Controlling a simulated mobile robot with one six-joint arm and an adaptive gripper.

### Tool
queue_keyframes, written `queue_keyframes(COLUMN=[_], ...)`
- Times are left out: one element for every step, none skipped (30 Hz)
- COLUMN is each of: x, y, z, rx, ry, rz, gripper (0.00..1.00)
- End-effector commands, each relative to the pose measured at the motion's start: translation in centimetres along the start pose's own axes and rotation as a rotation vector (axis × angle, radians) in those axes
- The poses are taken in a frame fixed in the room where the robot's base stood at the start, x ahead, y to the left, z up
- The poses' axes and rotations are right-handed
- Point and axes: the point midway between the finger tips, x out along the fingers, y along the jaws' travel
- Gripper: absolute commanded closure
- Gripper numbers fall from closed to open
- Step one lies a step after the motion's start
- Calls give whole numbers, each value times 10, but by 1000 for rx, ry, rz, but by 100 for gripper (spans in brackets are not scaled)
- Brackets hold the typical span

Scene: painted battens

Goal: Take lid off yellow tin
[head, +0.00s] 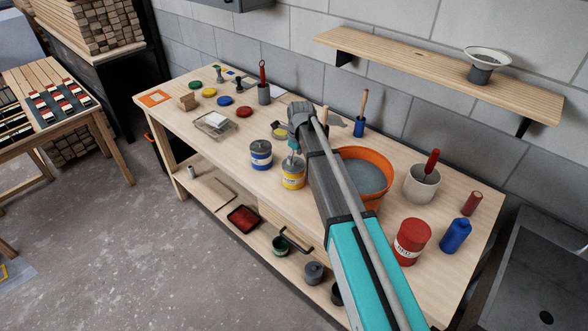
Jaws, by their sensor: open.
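The yellow tin (292,180) stands upright near the front edge of the workbench, just left of my arm. It has a yellow body with a pale label band. Its top is partly hidden by my gripper (294,156), which points down right over it. The gripper is small in this view, and its fingertips are close to the tin's top. I cannot tell whether they touch the lid. The gripper is open.
A blue-banded tin (261,155) stands close on the left. An orange bucket (376,158) of grey material is close on the right, partly behind my arm. A red tin (411,240) and blue bottle (456,235) stand further right. A clear tray (214,124) lies left.

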Motion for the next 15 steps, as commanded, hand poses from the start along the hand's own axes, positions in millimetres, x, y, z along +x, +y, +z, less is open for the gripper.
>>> queue_keyframes(x=[8, 10, 12, 14, 15, 17, 17, 18, 19, 19, 19, 19, 19, 18, 18], y=[0, 0, 0, 0, 0, 0, 0, 0, 0, 0, 0, 0, 0, 0, 0], z=[0, 0, 0, 0, 0, 0, 0, 0, 0, 0, 0, 0, 0, 0, 0], rx=[0, 0, 0, 0, 0, 0, 0, 0, 0, 0, 0, 0, 0, 0, 0], ry=[0, 0, 0, 0, 0, 0, 0, 0, 0, 0, 0, 0, 0, 0, 0], rz=[0, 0, 0, 0, 0, 0, 0, 0, 0, 0, 0, 0, 0, 0, 0], gripper=[24, 24, 24, 24, 24, 24, 24, 24, 24, 24, 24, 24, 24, 24, 24])
